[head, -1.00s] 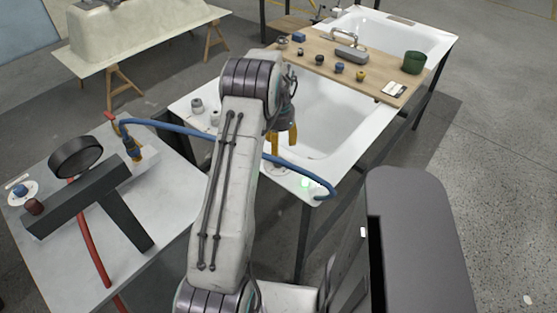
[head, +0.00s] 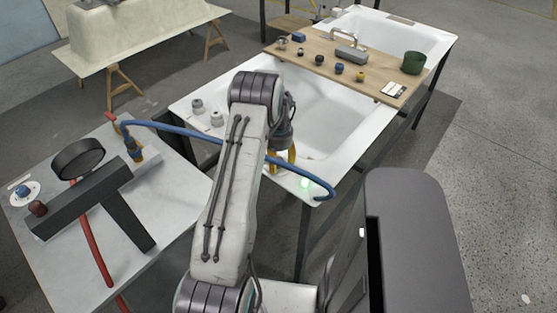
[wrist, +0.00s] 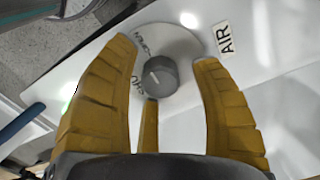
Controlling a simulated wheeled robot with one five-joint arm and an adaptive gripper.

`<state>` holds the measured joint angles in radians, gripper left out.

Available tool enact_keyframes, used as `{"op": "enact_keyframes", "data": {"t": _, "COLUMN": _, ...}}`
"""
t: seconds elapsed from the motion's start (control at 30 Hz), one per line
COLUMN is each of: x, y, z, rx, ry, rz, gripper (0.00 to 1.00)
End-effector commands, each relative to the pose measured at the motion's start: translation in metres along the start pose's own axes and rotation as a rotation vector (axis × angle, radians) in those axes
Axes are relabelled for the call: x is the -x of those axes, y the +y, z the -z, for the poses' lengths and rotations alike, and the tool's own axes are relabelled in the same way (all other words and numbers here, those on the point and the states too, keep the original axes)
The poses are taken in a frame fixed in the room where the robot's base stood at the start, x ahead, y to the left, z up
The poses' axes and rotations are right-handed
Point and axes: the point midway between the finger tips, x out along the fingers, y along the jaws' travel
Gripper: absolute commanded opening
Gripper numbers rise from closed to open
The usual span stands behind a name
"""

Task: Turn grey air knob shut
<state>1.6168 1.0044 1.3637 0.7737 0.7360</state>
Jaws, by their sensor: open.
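The grey air knob (wrist: 160,76) shows in the wrist view, on a round light plate (wrist: 185,47) with lettering around it. An "AIR" label (wrist: 224,38) sits to its right. A pale line on the knob's top points up and to the left. My gripper (wrist: 165,70) is open, with its yellow fingers spread on both sides of the knob and a third finger below it. I cannot tell whether any finger touches it. In the head view my gripper (head: 280,165) is at the near rim of the white tub (head: 325,125); the knob is hidden there.
A blue hose (head: 200,131) arches from the left bench to the tub's near corner, close by my gripper. A green light (head: 305,183) glows on the rim. Two grey-white fittings (head: 206,112) stand on the left rim. A wooden board (head: 310,62) with several knobs spans the tub's far end.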

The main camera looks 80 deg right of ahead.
Motion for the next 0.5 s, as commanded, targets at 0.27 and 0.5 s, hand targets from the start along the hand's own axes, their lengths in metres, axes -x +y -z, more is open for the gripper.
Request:
{"op": "enact_keyframes", "data": {"t": 0.27, "x": -0.0010, "y": 0.0000, "z": 0.0000, "rx": 0.000, "ry": 0.000, "rz": 0.000, "gripper": 0.59}}
{"op": "enact_keyframes", "data": {"t": 0.5, "x": -0.0007, "y": 0.0000, "z": 0.0000, "rx": 0.000, "ry": 0.000, "rz": 0.000, "gripper": 0.41}}
